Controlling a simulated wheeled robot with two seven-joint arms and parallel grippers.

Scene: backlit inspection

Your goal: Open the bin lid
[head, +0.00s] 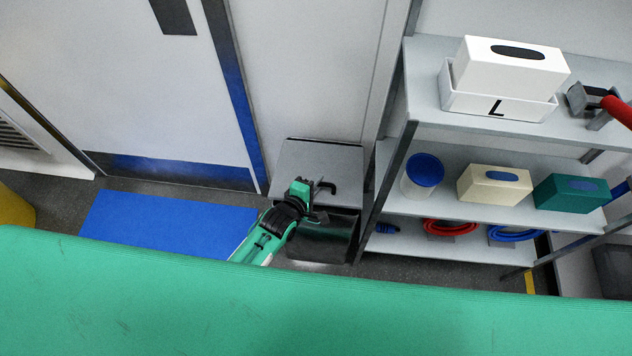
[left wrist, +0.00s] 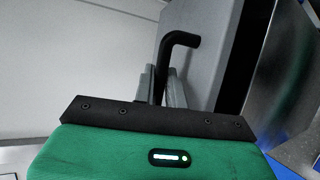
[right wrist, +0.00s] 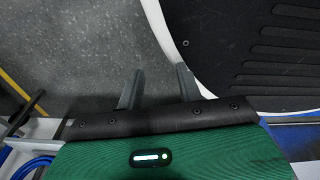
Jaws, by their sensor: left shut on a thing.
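The bin (head: 330,237) stands against the back wall, with a shiny dark front and a flat grey lid (head: 335,160). A black bar handle (head: 327,186) sits on the lid. My left gripper (head: 314,191) is at the handle. In the left wrist view its fingers (left wrist: 160,88) are shut on the handle (left wrist: 181,39), whose bent end sticks out past them. The lid (left wrist: 210,32) shows there beside a dark band and the metal body (left wrist: 285,75). My right gripper (right wrist: 157,88) is open and empty over the floor.
A shelf rack (head: 400,207) with boxes, a tub and coiled hoses stands close on the bin's right. A blue mat (head: 165,225) lies before the door on the left. A green surface (head: 300,310) fills the foreground. Grey floor (right wrist: 75,60) shows beyond my right gripper.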

